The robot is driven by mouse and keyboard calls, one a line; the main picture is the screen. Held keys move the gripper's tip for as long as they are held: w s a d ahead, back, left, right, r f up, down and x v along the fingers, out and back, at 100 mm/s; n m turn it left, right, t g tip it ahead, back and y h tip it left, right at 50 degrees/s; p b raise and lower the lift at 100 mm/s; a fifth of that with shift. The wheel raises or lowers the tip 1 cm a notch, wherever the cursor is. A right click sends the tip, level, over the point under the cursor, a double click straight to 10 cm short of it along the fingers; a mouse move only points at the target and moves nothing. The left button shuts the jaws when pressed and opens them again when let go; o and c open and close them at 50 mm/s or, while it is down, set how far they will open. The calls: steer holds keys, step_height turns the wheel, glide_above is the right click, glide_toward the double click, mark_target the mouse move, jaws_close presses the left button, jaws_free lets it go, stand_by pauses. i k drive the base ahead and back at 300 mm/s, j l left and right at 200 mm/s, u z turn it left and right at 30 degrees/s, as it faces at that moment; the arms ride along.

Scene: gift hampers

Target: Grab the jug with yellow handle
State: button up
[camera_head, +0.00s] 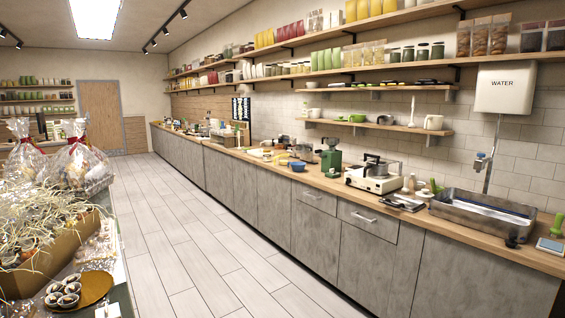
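I cannot make out a jug with a yellow handle in the head view. Some small yellow things (281,159) lie on the long counter past the blue bowl, too small to tell apart. A white mug-like vessel (433,122) stands on the lower wall shelf at the right; its handle shows no yellow. A metal pot (375,166) stands on a white portable stove (371,181) on the counter. My gripper is not in view.
The counter (330,184) runs along the right wall with a green grinder (331,158), a blue bowl (298,166) and a metal sink (482,212). A hamper table with a straw-filled box (62,247) and wrapped hampers (78,160) is at left. The tiled floor (190,235) between is clear.

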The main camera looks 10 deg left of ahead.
mark_target(284, 158)
steer(key=z, duration=0.45)
steer(key=i+u, duration=0.1)
steer(key=i, duration=0.7)
steer(key=i+l+u, duration=0.1)
steer(key=i, duration=0.7)
steer(key=i+j+u, duration=0.15)
steer(key=i+u, duration=0.2)
steer(key=i, duration=0.15)
steer(key=i+u, duration=0.35)
steer(key=i, duration=0.15)
steer(key=i+l+u, duration=0.15)
steer(key=i+u, duration=0.2)
steer(key=i, duration=0.15)
steer(key=i+l+u, duration=0.35)
steer(key=i, duration=0.15)
steer(key=i+j, duration=0.1)
steer(key=i, duration=1.05)
steer(key=i+j+z, duration=0.1)
steer(key=i, duration=0.5)
